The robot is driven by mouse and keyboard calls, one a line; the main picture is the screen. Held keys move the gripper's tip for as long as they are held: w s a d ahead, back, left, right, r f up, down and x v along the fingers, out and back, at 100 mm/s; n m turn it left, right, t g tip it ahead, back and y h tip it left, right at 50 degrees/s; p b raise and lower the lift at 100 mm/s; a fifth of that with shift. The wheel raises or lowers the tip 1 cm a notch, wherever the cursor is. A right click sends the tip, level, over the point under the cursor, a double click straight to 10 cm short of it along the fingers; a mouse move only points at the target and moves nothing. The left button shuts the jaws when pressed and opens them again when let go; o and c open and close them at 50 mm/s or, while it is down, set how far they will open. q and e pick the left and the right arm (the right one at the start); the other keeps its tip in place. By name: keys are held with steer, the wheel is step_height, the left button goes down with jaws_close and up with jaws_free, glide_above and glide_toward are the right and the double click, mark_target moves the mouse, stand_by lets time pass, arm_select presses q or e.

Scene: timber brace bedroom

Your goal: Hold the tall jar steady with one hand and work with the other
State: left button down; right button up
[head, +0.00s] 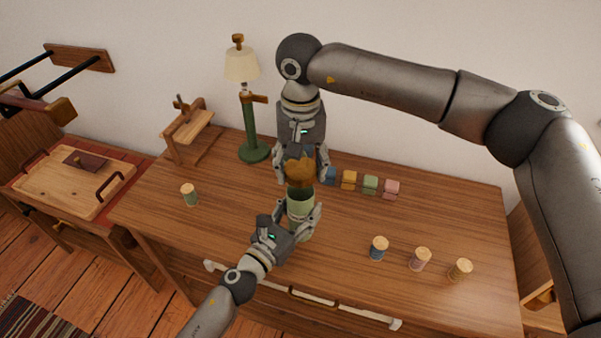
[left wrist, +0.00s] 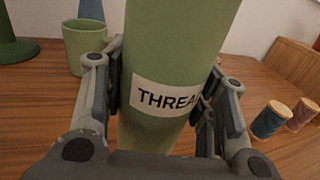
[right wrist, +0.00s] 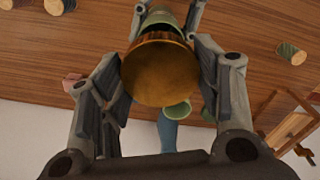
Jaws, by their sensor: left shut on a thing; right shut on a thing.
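The tall green jar (head: 300,204) stands on the wooden table, with a label reading "THREA…" in the left wrist view (left wrist: 165,98). My left gripper (head: 301,222) is shut around its body from the front. My right gripper (head: 302,170) comes down from above, shut on a round brown lid (head: 300,172). The lid is large in the right wrist view (right wrist: 160,70), with the jar partly hidden behind it. In the head view the lid is above the jar's mouth; I cannot tell whether they touch. The jar's top is out of the left wrist view.
A green mug (left wrist: 85,46) stands behind the jar. Several small coloured blocks (head: 370,184) line the back. A lamp (head: 253,150) stands back left.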

arm_select(q)
steer(key=c, duration=0.5)
jaws_free()
